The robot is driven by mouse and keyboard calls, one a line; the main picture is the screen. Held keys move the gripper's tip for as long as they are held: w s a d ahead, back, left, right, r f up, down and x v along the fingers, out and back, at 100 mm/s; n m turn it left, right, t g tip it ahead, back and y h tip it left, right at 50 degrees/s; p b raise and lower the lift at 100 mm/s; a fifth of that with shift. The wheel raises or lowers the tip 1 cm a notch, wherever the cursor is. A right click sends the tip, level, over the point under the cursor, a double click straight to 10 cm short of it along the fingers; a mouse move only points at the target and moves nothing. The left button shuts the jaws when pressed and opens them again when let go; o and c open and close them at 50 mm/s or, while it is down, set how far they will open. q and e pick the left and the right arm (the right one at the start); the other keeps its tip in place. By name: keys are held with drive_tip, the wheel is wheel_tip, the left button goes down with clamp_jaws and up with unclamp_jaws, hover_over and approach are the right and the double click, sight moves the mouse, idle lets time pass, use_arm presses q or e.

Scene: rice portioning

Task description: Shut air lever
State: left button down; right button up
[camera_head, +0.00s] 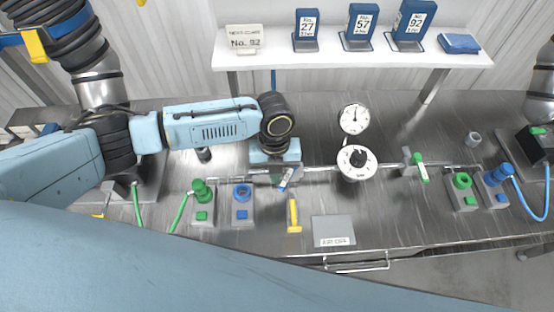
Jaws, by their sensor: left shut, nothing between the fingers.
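My left gripper (282,178) points down over the pipe line in the middle of the bench, and its fingers are small and partly hidden by my wrist. It is shut and empty. Right by the fingertips is a small blue-and-white handle on the pipe; I cannot tell whether they touch. A green lever (421,168) stands tilted on the pipe to the right. A yellow lever (293,214) lies in front of my left gripper. No readable label shows which is the air lever. My right gripper is out of view.
A round gauge (353,118) and a white dial (356,162) stand right of my gripper. Green and blue couplings on grey blocks (202,216) sit at the front left, others at the right (464,190). A grey plate (333,230) lies in front. A shelf (350,58) with number signs runs behind.

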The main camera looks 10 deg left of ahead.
sight(285, 185)
use_arm(q)
drive_tip(key=shift+s+d, duration=0.25)
drive_tip(key=shift+d, duration=0.3)
drive_tip(key=shift+s+d, duration=0.2)
drive_tip(key=shift+d, duration=0.3)
drive_tip(key=r+p, duration=0.3)
drive_tip(key=d+r+p, duration=0.1)
drive_tip(key=r+p, duration=0.1)
drive_tip(key=shift+s+r, duration=0.15)
drive_tip(key=shift+r, duration=0.05)
drive_tip(key=shift+a+r, duration=0.1)
drive_tip(key=shift+r, duration=0.2)
drive_tip(key=shift+a+r, duration=0.1)
drive_tip(key=shift+r, duration=0.4)
drive_tip(key=shift+s, duration=0.1)
